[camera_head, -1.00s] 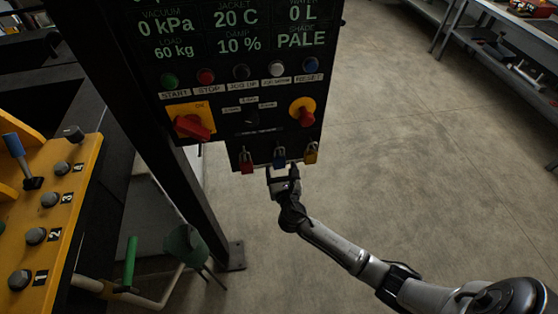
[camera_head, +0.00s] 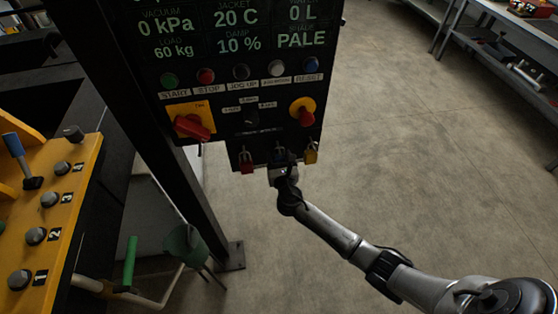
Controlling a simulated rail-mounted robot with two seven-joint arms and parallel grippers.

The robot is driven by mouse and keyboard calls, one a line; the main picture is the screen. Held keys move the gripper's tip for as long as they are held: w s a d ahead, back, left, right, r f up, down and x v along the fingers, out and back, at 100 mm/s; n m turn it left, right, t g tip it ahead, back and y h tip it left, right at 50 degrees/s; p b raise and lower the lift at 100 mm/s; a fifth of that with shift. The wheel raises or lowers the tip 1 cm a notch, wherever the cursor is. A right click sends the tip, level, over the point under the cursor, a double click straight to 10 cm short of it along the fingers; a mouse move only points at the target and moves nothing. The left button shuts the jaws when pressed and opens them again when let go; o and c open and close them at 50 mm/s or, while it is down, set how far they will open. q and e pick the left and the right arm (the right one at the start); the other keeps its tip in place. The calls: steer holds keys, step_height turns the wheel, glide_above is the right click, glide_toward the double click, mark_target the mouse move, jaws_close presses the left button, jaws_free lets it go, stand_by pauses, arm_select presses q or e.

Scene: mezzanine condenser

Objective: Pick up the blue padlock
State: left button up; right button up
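The blue padlock (camera_head: 279,154) hangs in the middle of a row of three at the bottom of the black control panel. Only its upper part shows; my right gripper (camera_head: 282,164) covers the rest. The gripper reaches up to the padlock from below. Its fingers are too small and hidden to tell whether they are closed on it. A red padlock (camera_head: 247,167) hangs to the left and a yellow padlock (camera_head: 311,156) to the right, both close to the gripper. My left gripper is not in view.
The control panel (camera_head: 215,128) carries buttons, a red-on-yellow switch (camera_head: 190,124) and a red emergency knob (camera_head: 303,111) above the padlocks. A yellow console (camera_head: 52,215) with knobs stands at left. Open floor (camera_head: 420,180) lies to the right, with shelving (camera_head: 510,60) beyond.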

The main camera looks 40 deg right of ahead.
steer(key=c, duration=0.7)
steer(key=shift+o, duration=0.2)
steer(key=shift+r, duration=0.15)
steer(key=shift+r, duration=0.65)
steer(key=v, duration=1.8)
steer(key=shift+r, duration=0.15)
steer(key=shift+r+p, duration=0.75)
steer(key=shift+p, duration=0.4)
